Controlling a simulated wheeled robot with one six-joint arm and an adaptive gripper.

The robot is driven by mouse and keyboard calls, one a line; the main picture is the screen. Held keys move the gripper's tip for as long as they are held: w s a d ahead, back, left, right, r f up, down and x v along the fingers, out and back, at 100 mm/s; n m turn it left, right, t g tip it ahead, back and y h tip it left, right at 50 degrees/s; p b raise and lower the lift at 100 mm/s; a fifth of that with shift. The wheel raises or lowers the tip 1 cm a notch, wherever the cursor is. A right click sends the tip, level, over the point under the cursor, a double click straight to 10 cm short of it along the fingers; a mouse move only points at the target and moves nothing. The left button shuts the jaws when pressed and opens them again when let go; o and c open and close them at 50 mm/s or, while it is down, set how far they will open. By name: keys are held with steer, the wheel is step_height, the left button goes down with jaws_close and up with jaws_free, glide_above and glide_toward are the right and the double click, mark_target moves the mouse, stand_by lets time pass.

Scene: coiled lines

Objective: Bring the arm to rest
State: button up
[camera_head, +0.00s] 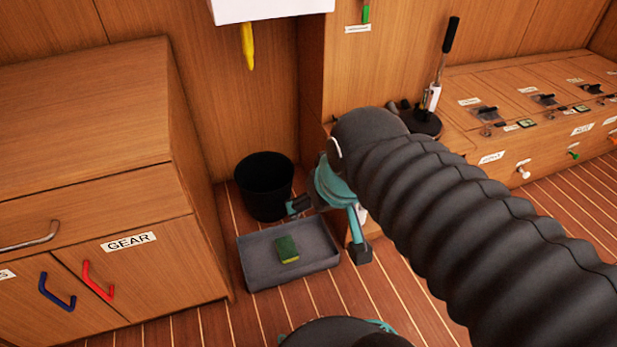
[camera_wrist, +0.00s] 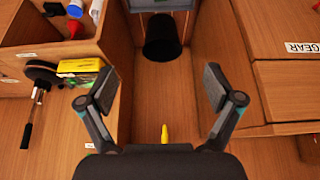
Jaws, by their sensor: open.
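My gripper (camera_wrist: 160,100) is open and empty in the wrist view, its two fingers spread wide with nothing between them but the space near the black bucket (camera_wrist: 162,38). In the head view my gripper (camera_head: 328,228) shows at the end of my arm, above the grey tray and to the right of the black bucket (camera_head: 264,184). My ribbed black arm crosses the right half of the head view and hides part of the bench behind it.
A grey tray (camera_head: 262,267) with a green sponge (camera_head: 287,249) lies on the floor. The GEAR cabinet (camera_head: 150,275) stands left. A bench (camera_head: 505,150) with latches and a black lever (camera_head: 441,62) stands right. Striped floor in front of the tray is partly clear.

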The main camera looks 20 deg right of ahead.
steer(key=shift+s, duration=0.7)
steer(key=shift+r+p, duration=1.2)
steer(key=shift+r, duration=0.05)
